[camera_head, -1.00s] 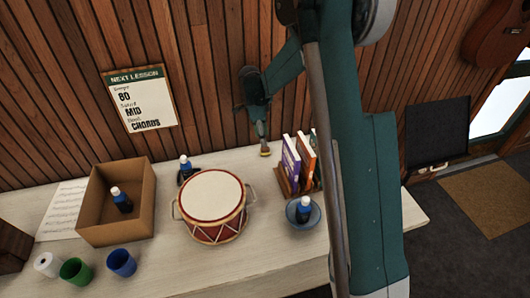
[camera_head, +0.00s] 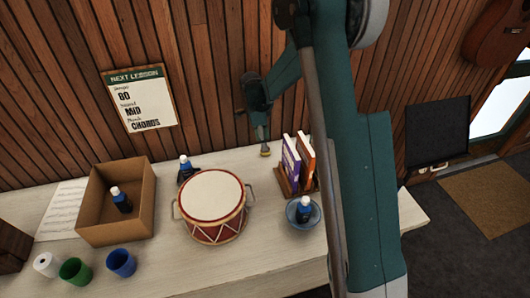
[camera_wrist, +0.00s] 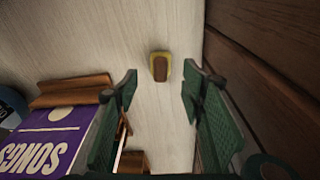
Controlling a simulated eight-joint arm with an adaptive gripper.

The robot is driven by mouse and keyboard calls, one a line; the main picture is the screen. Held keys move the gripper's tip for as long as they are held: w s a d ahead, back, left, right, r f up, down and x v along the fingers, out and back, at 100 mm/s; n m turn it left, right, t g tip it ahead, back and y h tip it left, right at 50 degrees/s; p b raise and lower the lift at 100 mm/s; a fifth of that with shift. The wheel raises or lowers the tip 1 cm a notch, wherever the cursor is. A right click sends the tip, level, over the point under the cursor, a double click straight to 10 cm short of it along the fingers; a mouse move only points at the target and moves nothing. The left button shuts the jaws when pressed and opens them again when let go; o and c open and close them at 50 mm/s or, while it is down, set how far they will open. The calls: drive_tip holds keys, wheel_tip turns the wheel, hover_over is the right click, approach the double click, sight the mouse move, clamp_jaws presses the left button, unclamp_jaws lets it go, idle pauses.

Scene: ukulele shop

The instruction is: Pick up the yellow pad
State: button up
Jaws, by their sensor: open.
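The yellow pad (camera_wrist: 161,67) lies on the pale tabletop in the wrist view, a small block with a yellow edge and a brown top. It sits ahead of and between the two fingers of my gripper (camera_wrist: 160,92), which are open and empty. In the head view my gripper (camera_head: 264,145) points down at the back of the table near the wooden wall, left of the books. The pad (camera_head: 265,154) shows there only as a small speck just under the fingertips. I cannot judge the remaining gap exactly.
Books in a wooden holder (camera_head: 284,184) stand close beside the gripper; the purple book (camera_wrist: 45,142) fills the wrist view's lower left. The wooden wall (camera_wrist: 270,75) is close on the other side. A drum (camera_head: 211,196), a bowl (camera_head: 292,216) and a cardboard box (camera_head: 146,204) share the table.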

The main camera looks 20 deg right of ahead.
drive_tip(key=shift+d+f+b, duration=0.2)
drive_tip(key=shift+d+f, duration=0.05)
drive_tip(key=shift+f, duration=1)
drive_tip(key=shift+d+f+b, duration=0.2)
drive_tip(key=shift+f, duration=1.05)
drive_tip(key=shift+c, duration=0.4)
drive_tip(key=c, duration=0.8)
